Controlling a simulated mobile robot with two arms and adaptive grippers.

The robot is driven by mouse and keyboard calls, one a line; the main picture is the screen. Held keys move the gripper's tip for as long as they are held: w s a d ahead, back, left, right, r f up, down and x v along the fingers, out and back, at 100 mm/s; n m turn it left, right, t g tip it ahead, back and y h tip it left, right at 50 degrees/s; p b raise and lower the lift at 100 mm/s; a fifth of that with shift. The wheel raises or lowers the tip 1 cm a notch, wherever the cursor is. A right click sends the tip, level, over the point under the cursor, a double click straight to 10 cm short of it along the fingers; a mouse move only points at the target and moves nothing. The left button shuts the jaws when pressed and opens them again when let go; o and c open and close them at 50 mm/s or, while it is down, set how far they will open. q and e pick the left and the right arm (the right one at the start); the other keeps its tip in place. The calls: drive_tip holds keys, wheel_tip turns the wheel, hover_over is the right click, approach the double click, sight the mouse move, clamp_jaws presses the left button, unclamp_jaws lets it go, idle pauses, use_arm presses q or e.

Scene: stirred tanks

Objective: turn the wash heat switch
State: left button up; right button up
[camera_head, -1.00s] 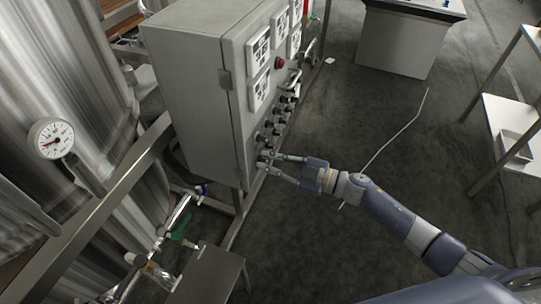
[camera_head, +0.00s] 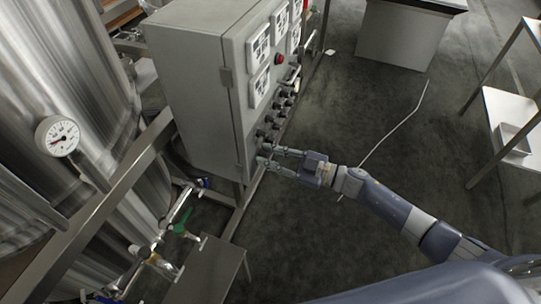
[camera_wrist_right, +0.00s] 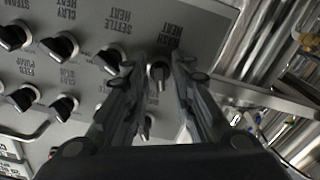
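The wash heat switch (camera_wrist_right: 158,75) is a dark knob with a pale pointer line on the grey panel, in the right wrist view. Its label, partly hidden by a finger, reads upside down above it. My right gripper (camera_wrist_right: 160,68) has one finger on each side of this knob, with a narrow gap visible on both sides. In the head view my right gripper (camera_head: 267,155) reaches the low near end of the knob rows on the control cabinet (camera_head: 204,95); the switch itself is hard to make out there. My left gripper is not in view.
Neighbouring knobs, such as the settle heat knob (camera_wrist_right: 110,58), sit close beside the fingers. A red button (camera_head: 279,59) is higher on the panel. Steel tanks (camera_head: 75,90) and pipes with a green valve handle (camera_head: 181,229) lie left. The floor right of the cabinet is mostly open.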

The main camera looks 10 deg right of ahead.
drive_tip(key=shift+d, duration=0.1)
drive_tip(key=v, duration=1.2)
idle(0.4)
drive_tip(key=w+d+f+m+t+h, duration=0.1)
drive_tip(key=d+f+m+t+h, duration=0.15)
drive_tip(key=f, duration=0.45)
drive_tip(key=w+d+f+m+t+h, duration=0.1)
drive_tip(key=d+f+m+h, duration=0.25)
drive_tip(key=f, duration=0.25)
drive_tip(key=s+d+f+m+g+h, duration=0.1)
drive_tip(key=s+d+f+m+h, duration=0.2)
drive_tip(key=f, duration=0.5)
drive_tip(key=s+f+m+g+h, duration=0.1)
drive_tip(key=s+f+h, duration=0.25)
drive_tip(key=f, duration=0.45)
drive_tip(key=s+f+m+g+h, duration=0.2)
drive_tip(key=s+f+g, duration=0.3)
drive_tip(key=s+f, duration=0.8)
drive_tip(key=s+a+f+g, duration=0.1)
drive_tip(key=s+a+f, duration=0.1)
drive_tip(key=s, duration=0.5)
drive_tip(key=s+a+f+g, duration=0.2)
drive_tip(key=s, duration=0.6)
drive_tip(key=s+a+f+g, duration=0.2)
drive_tip(key=s, duration=0.5)
drive_tip(key=shift+s+a+m, duration=0.35)
drive_tip(key=shift+m, duration=0.05)
drive_tip(key=shift+f+g+h, duration=0.1)
drive_tip(key=shift+g+h, duration=0.15)
